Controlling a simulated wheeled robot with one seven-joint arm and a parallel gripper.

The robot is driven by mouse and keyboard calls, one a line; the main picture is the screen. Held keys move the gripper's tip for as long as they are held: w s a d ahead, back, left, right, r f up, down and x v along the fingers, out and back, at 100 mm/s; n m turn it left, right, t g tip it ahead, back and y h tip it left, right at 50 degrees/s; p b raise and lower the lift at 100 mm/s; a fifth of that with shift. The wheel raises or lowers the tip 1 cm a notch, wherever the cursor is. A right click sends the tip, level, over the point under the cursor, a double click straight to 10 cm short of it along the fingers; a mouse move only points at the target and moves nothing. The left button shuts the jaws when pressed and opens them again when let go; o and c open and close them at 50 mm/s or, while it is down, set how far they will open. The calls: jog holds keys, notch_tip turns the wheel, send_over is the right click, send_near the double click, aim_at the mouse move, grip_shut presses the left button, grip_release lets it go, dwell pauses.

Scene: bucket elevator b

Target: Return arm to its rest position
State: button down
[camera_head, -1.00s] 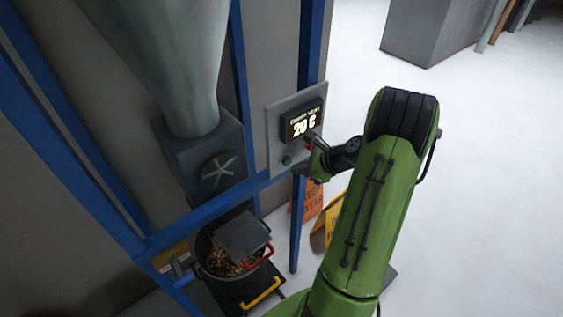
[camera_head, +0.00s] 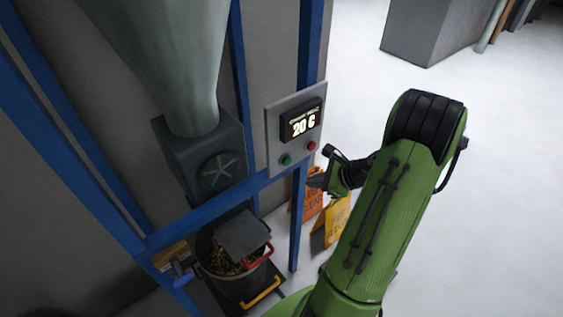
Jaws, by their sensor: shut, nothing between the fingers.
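My green arm (camera_head: 375,215) rises from the bottom of the head view, and its wrist bends left toward the control panel. My gripper (camera_head: 317,181) is shut and empty, below and right of the panel and apart from it. The control panel (camera_head: 275,128) has a lit display (camera_head: 302,124) reading 20 with a letter after it, a green button (camera_head: 286,160) and a red button (camera_head: 311,146). Both buttons are uncovered. My gripper's fingertips are small and dark in this view.
A grey hopper (camera_head: 185,60) feeds a box with a handwheel (camera_head: 217,167). Below stands a dark bucket (camera_head: 235,280) with brownish pieces inside. Blue frame posts (camera_head: 296,230) and orange and yellow floor signs (camera_head: 332,222) stand near my gripper.

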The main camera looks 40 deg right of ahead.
dwell(0.3)
jog(key=w+a+r+n+g+b, duration=0.1)
jog(key=a+r+n+g, duration=0.1)
jog(key=a+r+n, duration=0.4)
jog(key=a+r+n+g+b, duration=0.1)
jog(key=a+r+n+g, duration=0.1)
jog(key=a+n, duration=0.65)
jog(key=s+a+r+n+h+b, duration=0.1)
jog(key=s+a+r+n+h, duration=0.2)
jog(key=s+a+n, duration=0.7)
jog(key=s+r+n, duration=0.2)
jog(key=s+n, duration=0.1)
jog(key=shift+s+a+r+n+t+b, duration=0.15)
jog(key=shift+a+r+n+t+b, duration=0.05)
jog(key=shift+a+n+t+b, duration=0.2)
jog(key=shift+w, duration=0.25)
jog(key=shift+s, duration=0.25)
jog(key=shift+w, duration=0.15)
